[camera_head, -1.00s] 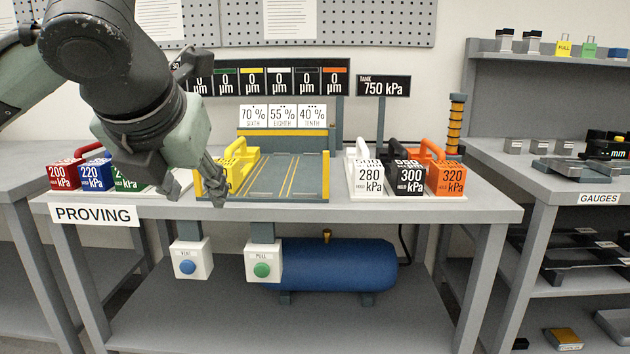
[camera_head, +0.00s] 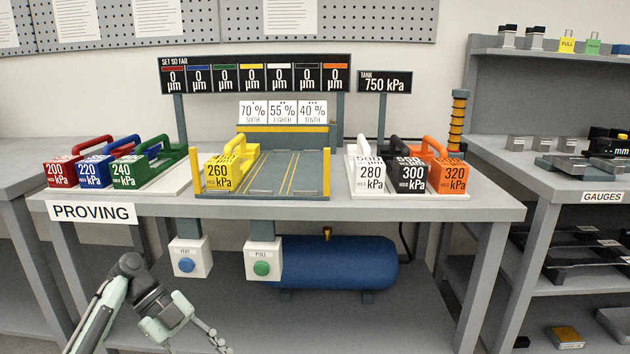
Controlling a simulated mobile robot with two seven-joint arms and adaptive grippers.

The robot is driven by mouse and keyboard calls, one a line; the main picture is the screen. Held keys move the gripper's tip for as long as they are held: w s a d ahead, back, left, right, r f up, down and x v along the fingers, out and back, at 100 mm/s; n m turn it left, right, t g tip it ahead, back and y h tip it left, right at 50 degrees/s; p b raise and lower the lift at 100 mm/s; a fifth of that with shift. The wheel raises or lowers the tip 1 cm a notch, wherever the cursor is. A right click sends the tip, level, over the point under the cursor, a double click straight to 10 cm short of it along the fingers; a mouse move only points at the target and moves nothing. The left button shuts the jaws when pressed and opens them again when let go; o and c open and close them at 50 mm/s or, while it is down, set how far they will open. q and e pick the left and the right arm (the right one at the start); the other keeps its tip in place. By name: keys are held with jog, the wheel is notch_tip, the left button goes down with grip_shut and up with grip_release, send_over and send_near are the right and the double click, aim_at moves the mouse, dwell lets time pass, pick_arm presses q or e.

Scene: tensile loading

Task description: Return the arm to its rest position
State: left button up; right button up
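My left arm is low at the bottom left, in front of the proving bench (camera_head: 420,208). My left gripper (camera_head: 222,340) is below the bench top, in front of the lower shelf, with its fingers pointing down and right. Nothing shows between the fingers, but how far apart they are is hard to tell. It is clear of the vent button (camera_head: 186,265) and pull button (camera_head: 262,268). The yellow 260 kPa block (camera_head: 218,176) sits at the left of the grey bed (camera_head: 285,172), away from the gripper. My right gripper is not in view.
Red (camera_head: 60,172), blue (camera_head: 94,172) and green (camera_head: 126,172) blocks stand on the bench's left. White (camera_head: 370,176), black (camera_head: 410,177) and orange (camera_head: 452,177) blocks stand right. A blue tank (camera_head: 340,263) lies below. The gauges bench (camera_head: 545,190) is at the right.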

pick_arm(q)
jog(key=w+a+f+n+t+y, duration=0.4)
jog(key=w+a+n+t+y, duration=0.2)
jog(key=w+a+n, duration=0.65)
jog(key=w+a+r+n+t+y, duration=0.5)
jog(key=w+a+r+n+y, duration=0.35)
jog(key=n, duration=0.45)
jog(key=s+d+f+m+g+h, duration=0.1)
jog(key=s+d+f+h, duration=0.15)
jog(key=s+f, duration=0.8)
jog(key=s+d+f+g+h, duration=0.1)
jog(key=s+d+f, duration=0.3)
jog(key=s+f, duration=0.65)
jog(key=s+d+f+g, duration=0.1)
jog(key=s+d+f, duration=0.1)
jog(key=s, duration=0.5)
jog(key=s+d+f+g+h, duration=0.1)
jog(key=s+d+f, duration=0.1)
jog(key=s+f, duration=0.2)
jog(key=s+d+f+g, duration=0.1)
jog(key=s+d+f, duration=0.1)
jog(key=s, duration=0.8)
jog(key=shift+s+f+h, duration=0.3)
jog(key=shift+f, duration=0.2)
jog(key=shift+d+m, duration=0.15)
jog(key=shift+m, duration=0.1)
